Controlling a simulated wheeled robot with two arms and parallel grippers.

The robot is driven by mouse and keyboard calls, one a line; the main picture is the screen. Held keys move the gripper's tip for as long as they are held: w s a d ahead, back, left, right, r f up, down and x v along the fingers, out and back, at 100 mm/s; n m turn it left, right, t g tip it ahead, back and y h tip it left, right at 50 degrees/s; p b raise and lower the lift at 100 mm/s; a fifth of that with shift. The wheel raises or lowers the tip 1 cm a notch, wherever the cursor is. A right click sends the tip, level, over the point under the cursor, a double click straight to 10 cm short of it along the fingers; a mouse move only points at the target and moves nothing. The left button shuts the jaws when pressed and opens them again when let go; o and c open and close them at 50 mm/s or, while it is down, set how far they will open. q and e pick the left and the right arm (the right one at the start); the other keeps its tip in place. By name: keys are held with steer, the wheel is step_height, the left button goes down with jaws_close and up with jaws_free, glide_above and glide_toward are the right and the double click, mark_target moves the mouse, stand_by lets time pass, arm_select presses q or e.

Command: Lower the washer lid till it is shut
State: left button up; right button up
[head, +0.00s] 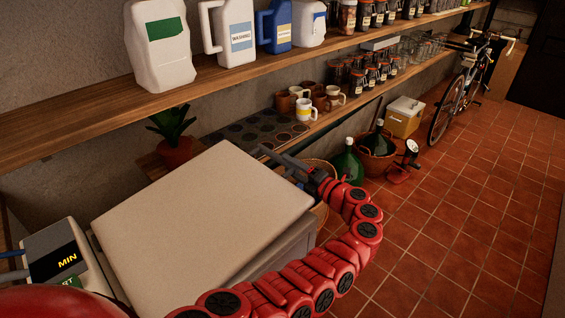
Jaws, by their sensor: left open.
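The washer lid (205,222) is a large pale beige panel that fills the lower left of the head view. The grey washer body (292,258) shows below its right side. The lid looks tilted over the body, but I cannot tell how wide the gap is. My left gripper (276,160), dark grey on a red segmented arm, is at the lid's far right corner. Its fingers are open and hold nothing. I cannot tell whether they touch the lid. The lid hides the washer's opening. My right gripper is not in view.
A potted plant (173,148) is behind the lid. Shelves above hold jugs (229,35), mugs (306,110) and jars. Green demijohns (347,163) stand beyond the gripper. The tiled floor (450,235) at right is clear.

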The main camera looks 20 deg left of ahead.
arm_select(q)
steer(key=b+v, duration=0.2)
steer(key=v, duration=1.1)
steer(key=shift+f, duration=0.1)
